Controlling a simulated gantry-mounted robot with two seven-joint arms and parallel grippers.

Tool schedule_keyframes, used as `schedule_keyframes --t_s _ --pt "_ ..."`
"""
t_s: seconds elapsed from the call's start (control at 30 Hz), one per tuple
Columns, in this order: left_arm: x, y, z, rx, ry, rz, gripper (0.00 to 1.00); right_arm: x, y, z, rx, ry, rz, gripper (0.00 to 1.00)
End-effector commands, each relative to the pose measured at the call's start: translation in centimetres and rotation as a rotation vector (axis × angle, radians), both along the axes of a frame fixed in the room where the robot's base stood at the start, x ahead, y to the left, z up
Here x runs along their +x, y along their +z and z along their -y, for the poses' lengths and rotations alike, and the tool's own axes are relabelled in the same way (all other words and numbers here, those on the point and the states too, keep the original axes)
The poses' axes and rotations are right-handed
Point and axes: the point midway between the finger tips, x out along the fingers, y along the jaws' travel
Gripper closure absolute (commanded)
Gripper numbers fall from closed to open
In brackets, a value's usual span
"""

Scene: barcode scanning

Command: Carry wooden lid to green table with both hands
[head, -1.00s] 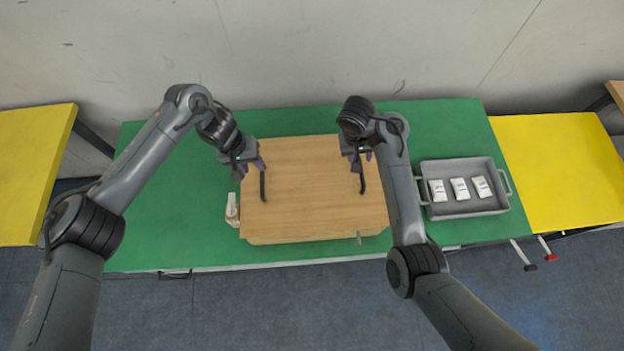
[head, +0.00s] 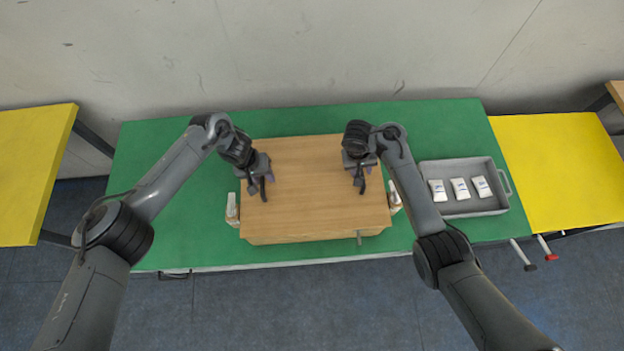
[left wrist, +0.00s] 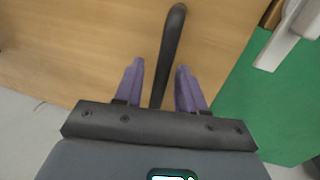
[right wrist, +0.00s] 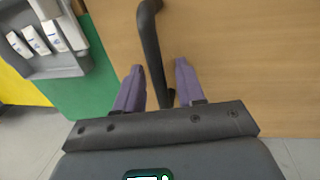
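The wooden lid (head: 315,185) lies on top of a wooden box on the green table (head: 450,128). It has a dark handle near each side. My left gripper (head: 257,190) is over the left handle; in the left wrist view its open purple fingers (left wrist: 158,80) stand on either side of the handle (left wrist: 170,50). My right gripper (head: 361,182) is over the right handle; in the right wrist view its open fingers (right wrist: 158,82) straddle the handle (right wrist: 151,45). In the head view the grippers cover much of both handles.
A grey tray (head: 466,208) with several white packets stands on the table at the right. White-and-brown items stand left (head: 232,208) and right (head: 395,196) of the box. Yellow tables (head: 565,165) flank the green one. Green surface left of the box is clear.

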Motion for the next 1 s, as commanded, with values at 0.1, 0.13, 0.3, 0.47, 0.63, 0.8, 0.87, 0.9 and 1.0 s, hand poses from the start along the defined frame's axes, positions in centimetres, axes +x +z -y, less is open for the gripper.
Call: schedule_keyframes --t_s 0.1,0.13,0.3,0.47,0.63,0.8,0.87,0.9,1.0 --pt "-0.01 0.01 0.0 0.0 0.0 0.0 0.65 0.01 0.02 -0.01 0.0 0.0 0.0 0.66" --pt "-0.01 0.01 0.0 0.0 0.0 0.0 0.7 0.01 0.02 -0.01 0.0 0.0 0.0 0.71" --pt "0.0 0.03 -0.02 0.0 0.0 0.0 0.96 0.01 0.03 -0.03 0.0 0.0 0.0 0.97" --pt "0.0 0.04 -0.02 0.0 0.0 0.0 1.0 0.01 0.04 -0.03 0.0 0.001 0.0 1.0" --pt "0.01 0.05 -0.02 0.0 0.0 0.0 1.0 0.01 0.05 -0.03 0.0 0.001 0.0 1.0" --pt "0.01 0.06 -0.02 0.0 0.0 0.0 1.0 0.01 0.05 -0.03 0.0 0.001 0.0 1.0" --pt "0.01 0.07 -0.02 0.0 0.0 0.0 1.0 0.01 0.05 -0.03 0.0 0.001 0.0 1.0" --pt "0.02 0.07 -0.02 0.0 0.0 0.0 1.0 0.01 0.05 -0.03 0.0 0.001 0.0 1.0" --pt "0.02 0.08 -0.03 0.0 0.0 0.0 1.0 0.01 0.06 -0.03 0.0 0.001 0.0 1.0"
